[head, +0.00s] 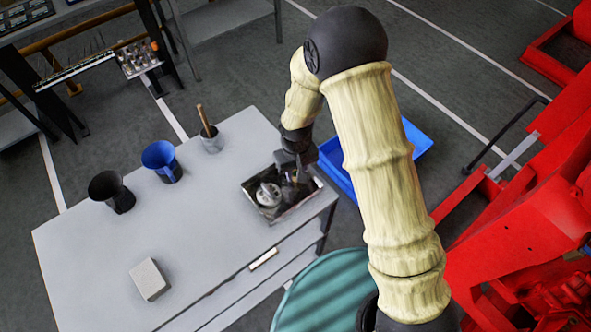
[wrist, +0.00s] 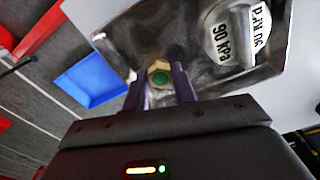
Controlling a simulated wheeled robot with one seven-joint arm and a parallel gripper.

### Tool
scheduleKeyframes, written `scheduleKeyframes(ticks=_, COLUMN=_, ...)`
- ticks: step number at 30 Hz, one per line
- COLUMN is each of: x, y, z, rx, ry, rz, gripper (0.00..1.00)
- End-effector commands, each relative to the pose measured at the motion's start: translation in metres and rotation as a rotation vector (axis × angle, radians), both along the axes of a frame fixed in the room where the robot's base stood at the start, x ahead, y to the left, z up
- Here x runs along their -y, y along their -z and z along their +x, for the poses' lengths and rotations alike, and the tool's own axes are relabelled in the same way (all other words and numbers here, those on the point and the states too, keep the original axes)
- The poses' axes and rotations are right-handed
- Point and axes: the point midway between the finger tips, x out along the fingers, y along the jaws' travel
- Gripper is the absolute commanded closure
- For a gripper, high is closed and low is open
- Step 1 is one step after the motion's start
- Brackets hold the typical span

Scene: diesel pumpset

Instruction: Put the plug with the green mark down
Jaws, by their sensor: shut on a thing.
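The plug with the green mark (wrist: 159,77) has a brass-coloured hex head with a green disc on it. It shows between the two purple fingers of my gripper (wrist: 161,90), which is shut on it in the wrist view. In the head view my gripper (head: 296,170) is over the right part of a metal tray (head: 268,219) on the grey bench; the plug cannot be made out there. The tray (wrist: 135,32) lies behind the plug in the wrist view. Whether the plug touches the tray floor I cannot tell.
A round silver part (head: 267,194) marked 90 kPa stands in the tray. The bench (head: 205,235) also holds a blue funnel (head: 161,160), a black funnel (head: 111,191), a cup with a stick (head: 211,140) and a pale block (head: 149,279). A blue bin (head: 415,137) and red machinery (head: 500,240) are to the right.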

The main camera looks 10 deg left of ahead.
Motion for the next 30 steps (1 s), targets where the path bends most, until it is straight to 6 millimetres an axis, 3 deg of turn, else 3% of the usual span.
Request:
scheduleKeyframes(ticks=5, x=0.000, y=0.004, z=0.000, rx=0.000, ry=0.000, rz=0.000, gripper=1.00)
scheduleKeyframes(ticks=6, x=0.000, y=0.003, z=0.000, rx=0.000, ry=0.000, rz=0.000, gripper=0.68)
scheduleKeyframes(ticks=9, x=0.000, y=0.002, z=0.000, rx=0.000, ry=0.000, rz=0.000, gripper=0.52)
scheduleKeyframes(ticks=21, x=0.000, y=-0.003, z=0.000, rx=0.001, ry=0.000, rz=0.001, gripper=0.52)
scheduleKeyframes(ticks=30, x=-0.001, y=-0.042, z=0.001, rx=0.004, ry=0.000, rz=0.004, gripper=0.52)
